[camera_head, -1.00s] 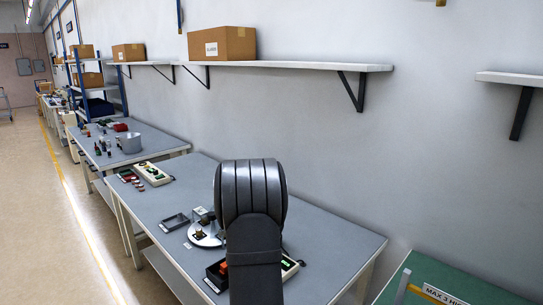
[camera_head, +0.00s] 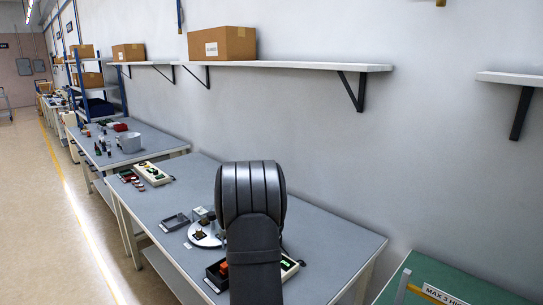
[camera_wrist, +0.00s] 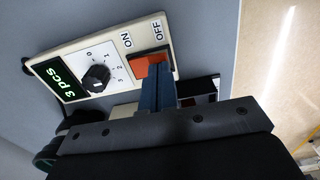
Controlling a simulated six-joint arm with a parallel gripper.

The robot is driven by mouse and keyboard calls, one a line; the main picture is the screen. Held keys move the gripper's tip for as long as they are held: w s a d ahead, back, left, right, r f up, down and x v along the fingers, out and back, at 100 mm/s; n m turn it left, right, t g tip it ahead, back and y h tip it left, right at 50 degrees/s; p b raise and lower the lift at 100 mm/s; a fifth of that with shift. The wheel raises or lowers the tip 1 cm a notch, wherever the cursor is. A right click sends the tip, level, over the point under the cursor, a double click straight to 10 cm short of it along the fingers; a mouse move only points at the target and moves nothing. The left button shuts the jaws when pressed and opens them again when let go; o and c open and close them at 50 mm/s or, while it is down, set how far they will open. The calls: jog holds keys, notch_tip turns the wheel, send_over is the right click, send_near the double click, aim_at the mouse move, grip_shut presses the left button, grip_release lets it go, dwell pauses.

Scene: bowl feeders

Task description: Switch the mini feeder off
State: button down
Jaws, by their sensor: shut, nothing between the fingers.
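In the wrist view, a cream control box (camera_wrist: 83,52) carries a lit green "3 PCS" display (camera_wrist: 57,80), a black dial (camera_wrist: 96,77) and an orange-red rocker switch (camera_wrist: 150,56) with ON and OFF labels beside it. My gripper (camera_wrist: 156,70) is shut and empty, its blue-grey fingertips over the switch's lower edge. They hide part of the switch; I cannot tell whether they touch it. In the head view my arm covers the gripper and most of the control box, leaving one end with the green display (camera_head: 287,264). A round silver feeder (camera_head: 205,236) sits left of my arm.
A black bin (camera_head: 214,274) with red parts stands by my arm, close to the control box. A grey tray (camera_head: 174,222) and another cream control box (camera_head: 152,174) lie farther along the bench. The bench's right part (camera_head: 335,235) is clear.

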jog(key=shift+f, duration=0.3)
jog(key=shift+r, duration=3.5)
notch_tip(320, 180, down, 7)
jog(key=shift+r, duration=0.1)
notch_tip(320, 180, up, 16)
jog(key=w, duration=0.1)
jog(key=shift+d+r, duration=0.2)
jog(key=shift+d, duration=0.25)
